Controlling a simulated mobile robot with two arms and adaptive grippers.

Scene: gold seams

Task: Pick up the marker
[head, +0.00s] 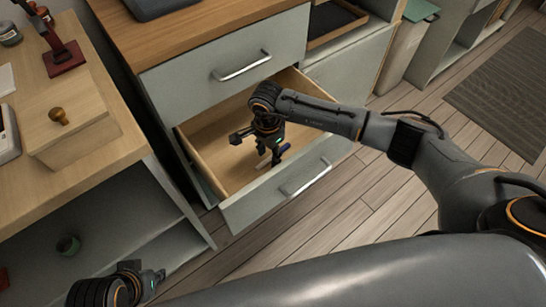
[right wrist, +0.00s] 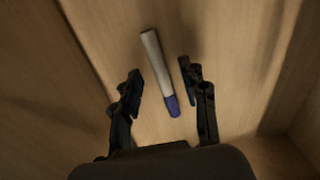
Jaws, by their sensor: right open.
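The marker (right wrist: 157,70) is a white stick with a blue end. It lies on the wooden floor of the open drawer (head: 217,157). In the right wrist view it lies between the two fingers of my right gripper (right wrist: 160,85), with a gap on each side. My right gripper is open and empty. My left gripper (head: 155,279) is at the lower left, away from the drawer; its fingers are too small to read.
A shut drawer with a handle (head: 242,67) sits above the open one. The open drawer's walls surround my right gripper. A wooden box with a knob (head: 73,132) and a red stand (head: 62,57) stand on the left cabinet. The floor (head: 350,205) at right is clear.

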